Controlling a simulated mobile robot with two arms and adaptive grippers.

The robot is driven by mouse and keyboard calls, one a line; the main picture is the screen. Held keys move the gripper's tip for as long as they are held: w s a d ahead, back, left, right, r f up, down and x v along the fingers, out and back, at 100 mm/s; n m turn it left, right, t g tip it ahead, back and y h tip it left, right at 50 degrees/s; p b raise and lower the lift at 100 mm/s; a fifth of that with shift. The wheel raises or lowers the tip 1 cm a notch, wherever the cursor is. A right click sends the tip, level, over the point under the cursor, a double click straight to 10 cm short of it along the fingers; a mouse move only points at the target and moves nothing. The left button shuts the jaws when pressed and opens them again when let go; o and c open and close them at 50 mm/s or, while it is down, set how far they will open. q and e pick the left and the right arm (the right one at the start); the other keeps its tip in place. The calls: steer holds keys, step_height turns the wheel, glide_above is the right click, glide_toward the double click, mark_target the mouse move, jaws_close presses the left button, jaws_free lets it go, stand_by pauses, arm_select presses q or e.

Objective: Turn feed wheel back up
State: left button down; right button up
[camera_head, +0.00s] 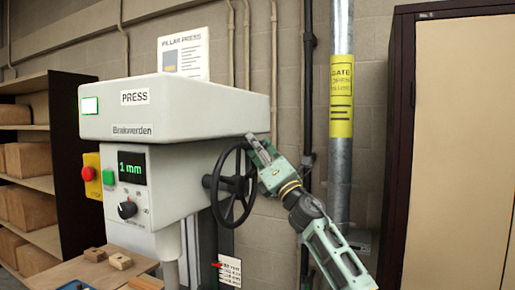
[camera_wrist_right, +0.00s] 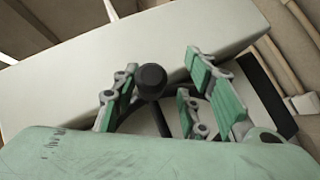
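The black feed wheel (camera_head: 251,184) is on the right side of the grey pillar press (camera_head: 180,110), whose display (camera_head: 131,168) reads "1 mm". A dark knob (camera_head: 207,182) shows at the wheel's left edge. My right gripper (camera_head: 254,143) is at the wheel's upper right rim. In the right wrist view its green-padded fingers (camera_wrist_right: 165,85) are spread apart. A round black knob (camera_wrist_right: 151,80) shows between them, closer to the left finger; I cannot tell if they touch. Part of the rim is hidden behind the gripper body. My left gripper is not in view.
A red button (camera_head: 88,174) on a yellow box and a dial (camera_head: 127,209) are on the press front. A wooden table (camera_head: 75,272) with small blocks stands below. A metal pipe (camera_head: 341,120) and a cabinet (camera_head: 460,150) stand at right, shelves (camera_head: 30,180) at left.

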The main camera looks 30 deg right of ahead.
steer(key=shift+s, duration=0.15)
steer(key=v, duration=1.1)
steer(key=shift+s+f, duration=0.2)
steer(key=shift+f, duration=0.1)
